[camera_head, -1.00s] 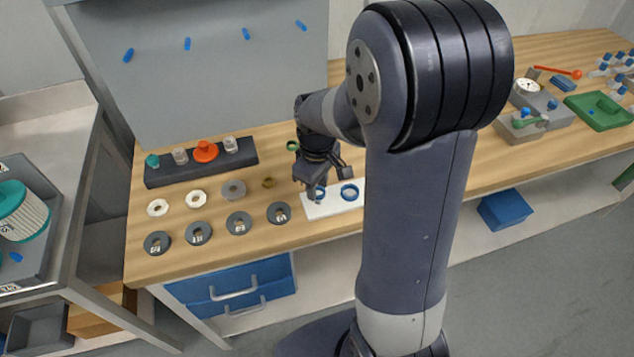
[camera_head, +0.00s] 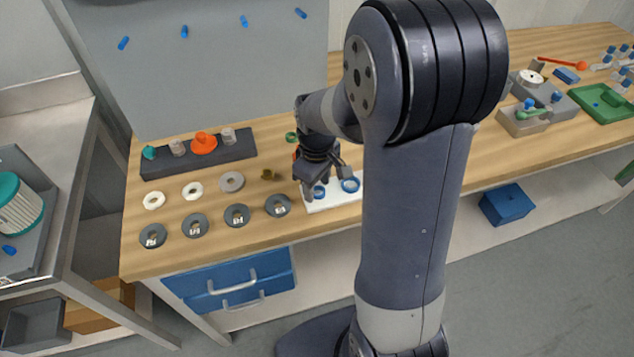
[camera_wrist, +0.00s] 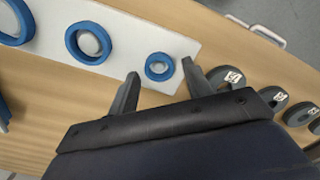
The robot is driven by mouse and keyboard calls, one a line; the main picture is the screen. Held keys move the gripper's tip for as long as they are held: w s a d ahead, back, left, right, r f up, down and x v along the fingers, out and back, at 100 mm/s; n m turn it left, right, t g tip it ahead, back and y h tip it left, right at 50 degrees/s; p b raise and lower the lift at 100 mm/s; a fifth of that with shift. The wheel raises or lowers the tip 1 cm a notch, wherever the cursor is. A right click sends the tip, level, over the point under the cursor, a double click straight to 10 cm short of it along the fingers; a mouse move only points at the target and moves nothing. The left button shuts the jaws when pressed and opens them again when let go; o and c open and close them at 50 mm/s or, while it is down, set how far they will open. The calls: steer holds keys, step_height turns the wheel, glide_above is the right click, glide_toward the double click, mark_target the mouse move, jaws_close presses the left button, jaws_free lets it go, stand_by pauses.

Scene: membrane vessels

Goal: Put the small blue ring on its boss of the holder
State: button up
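The holder (camera_wrist: 120,62) is a white strip on the wooden bench; it also shows in the head view (camera_head: 337,198). The small blue ring (camera_wrist: 150,68) sits around a pale boss near the holder's end in the wrist view. How far down it sits I cannot tell. My gripper (camera_wrist: 160,84) is open, with one finger on either side of the small ring and gaps visible between. In the head view my gripper (camera_head: 309,192) is low at the holder's left end, partly covering the small ring (camera_head: 320,192). A larger blue ring (camera_wrist: 72,43) surrounds the neighbouring boss.
Another large blue ring (camera_wrist: 20,38) is at the wrist view's upper left. Dark grey discs (camera_head: 277,206) stand in a row left of the holder, close to my gripper. A brass piece (camera_head: 269,175) and a grey washer (camera_head: 231,182) lie behind them. The bench's front edge is near.

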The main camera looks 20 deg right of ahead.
steer(key=shift+o, duration=0.5)
steer(key=shift+r, duration=0.1)
step_height(320, 180, up, 11)
steer(key=shift+f, duration=0.2)
steer(key=shift+f, duration=0.15)
step_height(320, 180, down, 10)
steer(key=shift+r, duration=0.1)
steer(key=shift+p, duration=0.4)
steer(key=shift+r+p, duration=1)
steer(key=shift+r, duration=0.45)
